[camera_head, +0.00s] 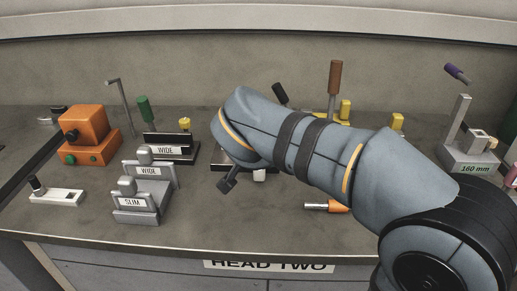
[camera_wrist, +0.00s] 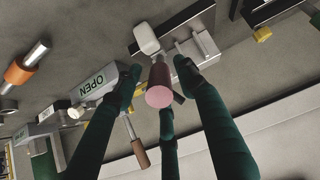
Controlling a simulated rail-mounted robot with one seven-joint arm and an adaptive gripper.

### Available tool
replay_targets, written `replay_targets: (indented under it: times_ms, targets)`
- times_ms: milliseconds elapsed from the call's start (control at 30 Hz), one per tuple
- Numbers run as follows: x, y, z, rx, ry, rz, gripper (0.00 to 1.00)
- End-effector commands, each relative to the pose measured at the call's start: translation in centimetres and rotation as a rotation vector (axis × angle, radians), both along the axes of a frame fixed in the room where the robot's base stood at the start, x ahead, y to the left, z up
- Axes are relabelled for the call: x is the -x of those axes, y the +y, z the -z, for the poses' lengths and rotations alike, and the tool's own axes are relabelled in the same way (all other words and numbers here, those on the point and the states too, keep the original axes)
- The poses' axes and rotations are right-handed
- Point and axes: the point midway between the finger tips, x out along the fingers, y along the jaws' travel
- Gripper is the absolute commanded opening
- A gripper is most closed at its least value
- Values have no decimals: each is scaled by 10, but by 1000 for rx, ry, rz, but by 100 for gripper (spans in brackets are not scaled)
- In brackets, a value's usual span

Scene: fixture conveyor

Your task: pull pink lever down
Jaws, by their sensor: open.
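The pink lever (camera_wrist: 160,96) shows in the wrist view as a round pink end on a darker shaft, pointing towards the camera. My gripper (camera_wrist: 161,78) is open, with dark green fingers to the left, right and below the pink end. The lever lies between the fingers; I cannot tell whether any finger touches it. In the head view my arm covers most of the lever's area, and only a dark part of my gripper (camera_head: 229,180) shows below the wrist.
In the wrist view an OPEN sign (camera_wrist: 90,86) and a brown-handled lever (camera_wrist: 140,153) are close by. In the head view, an orange box (camera_head: 86,125), grey SLIM block (camera_head: 133,205) and 160 mm fixture (camera_head: 472,160) stand on the bench.

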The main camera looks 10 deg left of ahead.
Motion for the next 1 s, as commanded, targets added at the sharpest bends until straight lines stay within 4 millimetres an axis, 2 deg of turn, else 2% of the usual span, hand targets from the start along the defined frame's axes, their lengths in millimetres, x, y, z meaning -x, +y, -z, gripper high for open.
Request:
replay_targets:
  times_ms: [367,467,667,1000]
  targets:
    - [4,0,-5,-3,-3,-1,42]
    - [13,-2,-15,-6,-4,-1,42]
    - [47,-7,-46,-8,-3,-4,42]
    - [73,-13,-71,-1,-2,-4,42]
